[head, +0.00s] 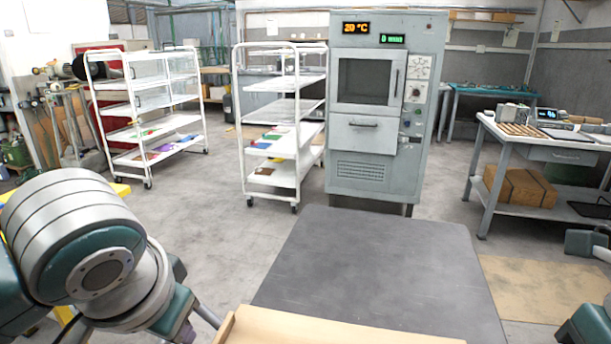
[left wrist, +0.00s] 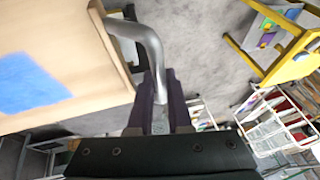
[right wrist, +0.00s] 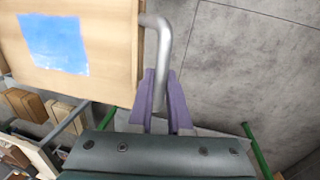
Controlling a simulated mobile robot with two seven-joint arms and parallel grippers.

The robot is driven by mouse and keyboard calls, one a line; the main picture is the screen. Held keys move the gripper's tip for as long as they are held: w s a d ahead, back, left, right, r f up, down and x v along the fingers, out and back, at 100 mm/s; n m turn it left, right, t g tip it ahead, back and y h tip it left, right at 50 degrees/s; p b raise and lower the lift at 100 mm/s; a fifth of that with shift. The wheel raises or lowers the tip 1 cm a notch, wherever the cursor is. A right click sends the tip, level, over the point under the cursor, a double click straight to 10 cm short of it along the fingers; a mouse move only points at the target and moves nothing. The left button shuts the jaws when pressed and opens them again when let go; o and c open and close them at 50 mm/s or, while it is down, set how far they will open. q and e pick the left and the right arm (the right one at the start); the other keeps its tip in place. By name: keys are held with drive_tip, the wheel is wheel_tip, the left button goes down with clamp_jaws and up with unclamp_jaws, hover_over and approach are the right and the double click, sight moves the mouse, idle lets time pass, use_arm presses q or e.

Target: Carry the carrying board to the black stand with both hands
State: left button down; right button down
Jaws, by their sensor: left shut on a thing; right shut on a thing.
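The carrying board (head: 330,330) is light wood; only its far edge shows at the bottom of the head view. Its left part (left wrist: 45,45) and right part (right wrist: 100,85) show in the wrist views, each with a blue patch on it. My left gripper (left wrist: 160,88) is shut on a bent metal handle (left wrist: 150,45) at the board's side. My right gripper (right wrist: 161,85) is shut on the matching metal handle (right wrist: 163,45). A broad dark grey flat surface (head: 380,262), apparently the black stand, lies just beyond the board. Both grippers are out of sight in the head view.
A grey oven cabinet (head: 357,165) stands behind the dark surface. White shelf carts (head: 240,130) (head: 92,110) stand to the left. A workbench (head: 545,150) with a cardboard box (head: 520,186) below is at right. Grey floor (head: 215,225) is clear left of the dark surface.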

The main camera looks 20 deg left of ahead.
wheel_tip(320, 180, down, 16)
drive_tip(key=b, duration=1.4)
drive_tip(key=shift+f+b, duration=0.25)
drive_tip(key=shift+b, duration=0.1)
drive_tip(key=shift+d, duration=0.15)
